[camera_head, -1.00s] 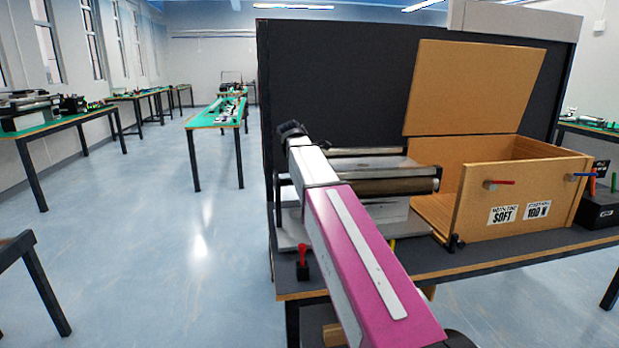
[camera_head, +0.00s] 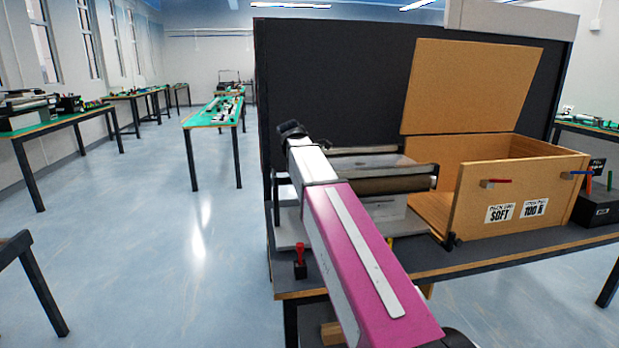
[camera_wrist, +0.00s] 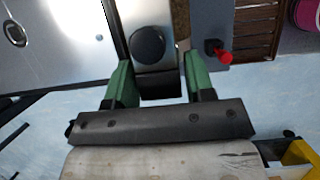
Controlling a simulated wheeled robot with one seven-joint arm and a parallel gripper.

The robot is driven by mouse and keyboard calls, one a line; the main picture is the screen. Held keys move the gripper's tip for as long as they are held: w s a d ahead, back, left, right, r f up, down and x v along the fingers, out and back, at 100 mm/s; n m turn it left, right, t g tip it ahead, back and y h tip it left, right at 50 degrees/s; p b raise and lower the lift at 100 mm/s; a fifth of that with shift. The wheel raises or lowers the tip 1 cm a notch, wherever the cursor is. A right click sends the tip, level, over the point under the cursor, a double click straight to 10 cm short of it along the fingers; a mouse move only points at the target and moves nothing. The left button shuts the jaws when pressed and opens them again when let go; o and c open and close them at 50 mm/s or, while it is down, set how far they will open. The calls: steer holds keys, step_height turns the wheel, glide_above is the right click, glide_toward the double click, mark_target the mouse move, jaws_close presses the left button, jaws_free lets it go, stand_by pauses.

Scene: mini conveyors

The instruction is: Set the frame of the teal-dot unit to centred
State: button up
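A mini conveyor unit with a roller (camera_head: 392,185) stands on the dark bench, partly hidden behind my pink and white arm. No teal dot is visible on it. In the wrist view, my gripper (camera_wrist: 158,82) has two green fingers standing apart. A grey metal part with a round black knob (camera_wrist: 148,45) lies ahead of and partly between the fingers. I cannot tell whether the fingers touch it. In the head view the fingers are hidden.
A red-topped lever (camera_head: 300,262) stands on the bench's front left and also shows in the wrist view (camera_wrist: 222,56). An open wooden box (camera_head: 470,205) stands right of the conveyor. A black panel (camera_head: 330,80) closes off the back.

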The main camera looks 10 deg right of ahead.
steer(key=shift+r, duration=0.1)
steer(key=v, duration=1)
steer(key=shift+a+r, duration=0.25)
